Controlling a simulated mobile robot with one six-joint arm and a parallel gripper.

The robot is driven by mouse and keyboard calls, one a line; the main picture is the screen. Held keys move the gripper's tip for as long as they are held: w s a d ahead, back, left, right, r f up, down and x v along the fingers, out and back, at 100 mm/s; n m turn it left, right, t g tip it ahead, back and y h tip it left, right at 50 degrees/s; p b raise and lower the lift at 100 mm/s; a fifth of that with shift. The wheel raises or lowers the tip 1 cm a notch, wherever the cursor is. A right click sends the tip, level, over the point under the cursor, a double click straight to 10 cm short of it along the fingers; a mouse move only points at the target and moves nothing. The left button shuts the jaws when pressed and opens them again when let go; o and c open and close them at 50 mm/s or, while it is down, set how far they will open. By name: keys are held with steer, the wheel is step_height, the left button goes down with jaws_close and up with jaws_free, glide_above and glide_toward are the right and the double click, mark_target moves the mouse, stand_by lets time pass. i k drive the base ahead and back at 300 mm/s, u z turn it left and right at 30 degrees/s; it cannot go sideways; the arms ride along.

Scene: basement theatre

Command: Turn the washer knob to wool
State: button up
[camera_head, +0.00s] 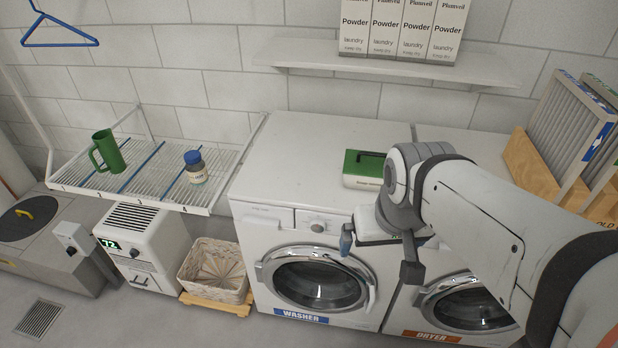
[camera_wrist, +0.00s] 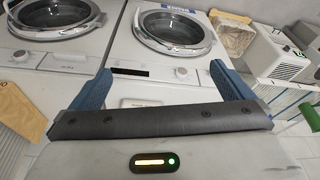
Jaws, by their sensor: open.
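The washer (camera_head: 262,190) is a white front-loader with a round glass door and a blue "WASHER" label. Its knob (camera_head: 317,226) is a small round dial on the front panel, above the door; it also shows in the wrist view (camera_wrist: 181,73). The dial's markings are too small to read. My gripper (camera_head: 347,240) is in front of the washer's upper right, to the right of the knob and apart from it. In the wrist view my gripper's two blue fingers (camera_wrist: 160,72) are spread wide with nothing between them, and the knob lies beyond them.
The dryer (camera_head: 425,318) stands right of the washer. A green-topped box (camera_head: 363,168) is on the washer. A wicker basket (camera_head: 215,270) and a dehumidifier (camera_head: 150,245) are at left, below a wire rack (camera_head: 140,182) with a green mug (camera_head: 110,152) and a jar (camera_head: 196,170).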

mark_target(317, 225)
steer(key=z, duration=2.15)
steer(key=k, duration=1.55)
steer(key=u, duration=2.05)
steer(key=i, duration=1)
steer(key=u, duration=0.05)
